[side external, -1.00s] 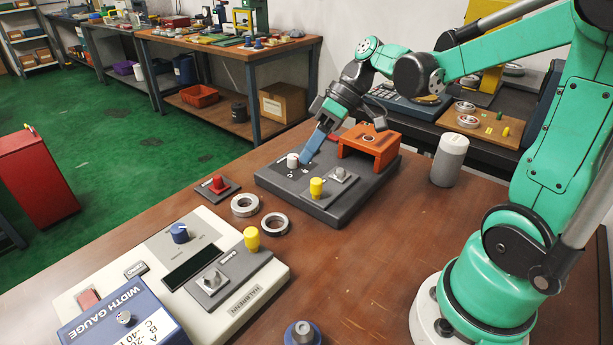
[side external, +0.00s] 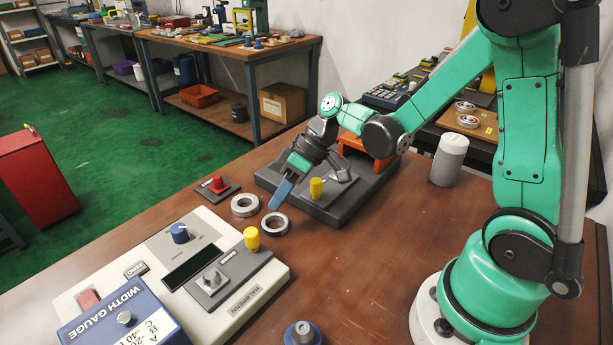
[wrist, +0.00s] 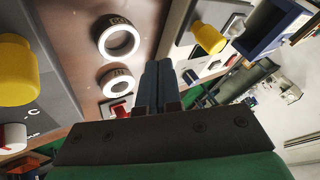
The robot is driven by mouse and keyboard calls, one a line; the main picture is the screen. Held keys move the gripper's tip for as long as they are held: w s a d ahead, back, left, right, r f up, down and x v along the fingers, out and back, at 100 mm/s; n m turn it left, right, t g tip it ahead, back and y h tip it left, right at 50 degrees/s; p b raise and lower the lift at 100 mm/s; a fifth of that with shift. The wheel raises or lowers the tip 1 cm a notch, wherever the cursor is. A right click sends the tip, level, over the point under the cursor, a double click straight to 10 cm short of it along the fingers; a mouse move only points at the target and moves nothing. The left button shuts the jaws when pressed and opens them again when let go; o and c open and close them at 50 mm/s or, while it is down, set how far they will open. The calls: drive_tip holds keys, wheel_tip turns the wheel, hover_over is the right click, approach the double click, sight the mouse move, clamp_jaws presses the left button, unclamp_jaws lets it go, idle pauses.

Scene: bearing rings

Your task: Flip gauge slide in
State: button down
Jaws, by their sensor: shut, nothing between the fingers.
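My gripper (side external: 273,203) is shut and empty, its blue fingers pointing down beside the front left edge of the dark grey fixture (side external: 325,213). The closed fingers also show in the wrist view (wrist: 158,85). The fixture carries a yellow knob (side external: 316,188) and an orange bridge (side external: 352,146), partly hidden by my arm. Its white knob is hidden in the side view. A cream gauge unit (side external: 245,305) at lower left has a dark display, a blue knob (side external: 180,233), a yellow knob (side external: 251,238) and a grey block with a silver knob (side external: 212,279). I cannot tell which part is the slide.
Two bearing rings (side external: 245,205) (side external: 275,224) lie flat close to my fingers. A red-knobbed plate (side external: 217,187) is behind them. A blue width gauge box (side external: 125,325) sits at the front left. A grey cylinder (side external: 449,160) stands at right. The table's front middle is mostly clear.

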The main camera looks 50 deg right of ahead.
sight(208, 274)
drive_tip(key=shift+s+a+f, duration=0.1)
drive_tip(key=shift+s+a, duration=0.05)
drive_tip(key=shift+a, duration=0.55)
drive_tip(key=shift+s+a+f, duration=0.1)
drive_tip(key=shift+s+a, duration=0.1)
drive_tip(key=shift+a, duration=0.5)
drive_tip(key=shift+s+a+f, duration=0.1)
drive_tip(key=shift+s+a, duration=0.05)
drive_tip(key=shift+a, duration=0.55)
drive_tip(key=a, duration=1.1)
drive_tip(key=shift+a+r, duration=0.1)
drive_tip(key=shift+a, duration=0.25)
drive_tip(key=shift+w+d, duration=0.15)
drive_tip(key=shift+d, duration=0.2)
drive_tip(key=d, duration=0.3)
drive_tip(key=shift+w, duration=0.4)
drive_tip(key=v, duration=1)
drive_tip(key=shift+d, duration=0.25)
